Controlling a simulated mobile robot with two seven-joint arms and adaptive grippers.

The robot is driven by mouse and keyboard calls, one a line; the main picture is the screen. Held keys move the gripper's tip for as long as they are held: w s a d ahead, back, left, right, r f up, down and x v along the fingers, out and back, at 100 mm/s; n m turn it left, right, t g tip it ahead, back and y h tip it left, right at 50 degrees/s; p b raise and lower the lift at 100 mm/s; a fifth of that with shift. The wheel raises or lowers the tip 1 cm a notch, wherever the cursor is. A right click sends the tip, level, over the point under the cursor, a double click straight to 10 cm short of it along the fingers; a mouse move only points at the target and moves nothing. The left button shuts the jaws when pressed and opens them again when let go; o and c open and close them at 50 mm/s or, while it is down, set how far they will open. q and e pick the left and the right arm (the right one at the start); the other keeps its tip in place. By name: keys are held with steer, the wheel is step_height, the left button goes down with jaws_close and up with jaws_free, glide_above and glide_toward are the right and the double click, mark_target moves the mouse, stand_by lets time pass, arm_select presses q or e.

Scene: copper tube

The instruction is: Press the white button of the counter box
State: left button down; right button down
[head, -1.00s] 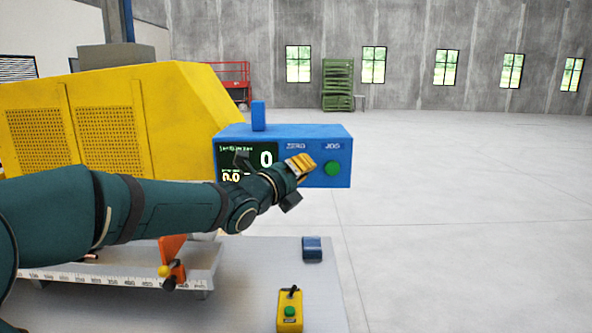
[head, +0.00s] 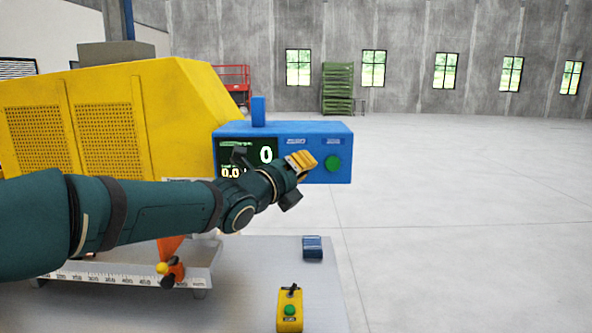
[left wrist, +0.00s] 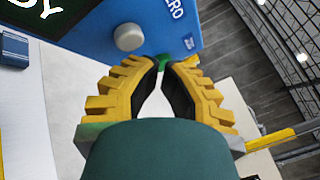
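The blue counter box (head: 318,131) stands past the bench, with a dark display reading 0 and a green button (head: 333,163) on its front. The white button (left wrist: 128,37) shows in the left wrist view as a pale round knob on the blue face, left of and beyond the fingertips. In the head view it is hidden behind my left gripper (head: 304,161). The gripper's yellow fingers are in front of the box face, left of the green button. In the left wrist view the fingertips (left wrist: 165,66) come together with nothing held, apart from the white button. My right gripper is not in view.
A large yellow machine (head: 165,90) stands at the left behind my arm. On the grey bench (head: 245,290) are a yellow box with a green button (head: 289,311), a small dark blue block (head: 312,247) and a ruler rail (head: 130,278). Floor to the right is clear.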

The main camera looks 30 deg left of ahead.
arm_select(q)
steer(key=shift+s+d+b, duration=0.45)
steer(key=shift+s+b, duration=0.25)
steer(key=shift+s+d+b, duration=0.4)
steer(key=shift+s+b, duration=0.25)
steer(key=shift+s, duration=0.1)
steer(key=shift+s+d+b, duration=0.45)
steer(key=shift+s+b, duration=0.25)
